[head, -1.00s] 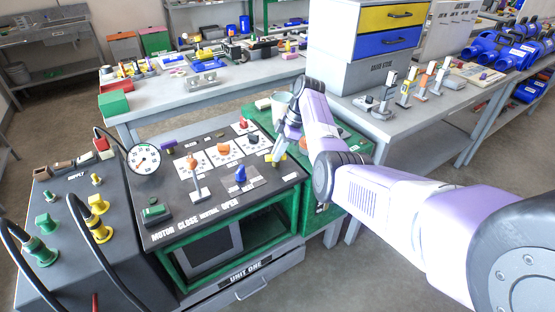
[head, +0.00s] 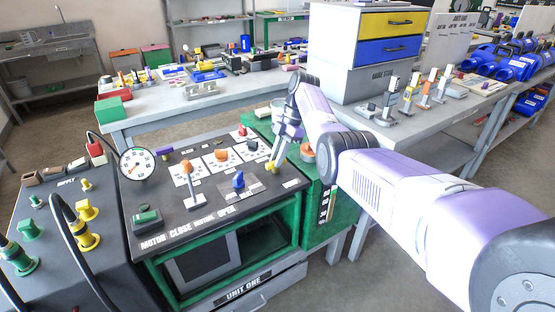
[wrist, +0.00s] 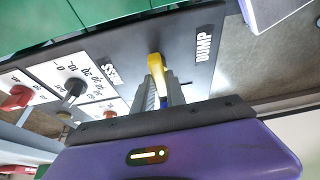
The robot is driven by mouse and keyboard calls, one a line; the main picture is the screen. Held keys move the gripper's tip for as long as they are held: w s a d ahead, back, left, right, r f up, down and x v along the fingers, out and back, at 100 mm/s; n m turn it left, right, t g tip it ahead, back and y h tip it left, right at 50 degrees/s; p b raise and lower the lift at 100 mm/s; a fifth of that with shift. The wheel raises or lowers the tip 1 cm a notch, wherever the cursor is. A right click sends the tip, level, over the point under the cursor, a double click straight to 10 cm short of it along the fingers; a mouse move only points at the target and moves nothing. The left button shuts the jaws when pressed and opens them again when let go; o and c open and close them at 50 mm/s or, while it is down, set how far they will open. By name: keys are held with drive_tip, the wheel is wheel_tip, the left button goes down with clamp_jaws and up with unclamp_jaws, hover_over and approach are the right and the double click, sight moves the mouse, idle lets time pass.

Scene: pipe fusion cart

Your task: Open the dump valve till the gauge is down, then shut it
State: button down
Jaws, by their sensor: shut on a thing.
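The dump valve has a yellow lever (wrist: 155,66) next to the white DUMP label in the wrist view. My gripper (wrist: 161,88) is shut on this lever, with a finger on each side and the rounded yellow end showing past the fingertips. In the head view my gripper (head: 272,163) reaches down to the right part of the dark panel, and the lever is mostly hidden by the fingers. The round white gauge (head: 138,164) stands at the panel's left edge. Its needle is too small to read surely.
The panel (head: 205,210) also carries a blue knob (head: 238,180), an upright grey lever with an orange top (head: 187,168), and a green button box (head: 147,216). Black hoses arch at the left. A cabinet with yellow and blue drawers (head: 388,50) stands behind my arm.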

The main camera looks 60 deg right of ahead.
drive_tip(key=c, duration=1.4)
unclamp_jaws()
drive_tip(key=shift+o, duration=0.2)
drive_tip(key=v, duration=0.7)
drive_tip(key=shift+s+d+r, duration=0.1)
drive_tip(key=shift+r, duration=0.25)
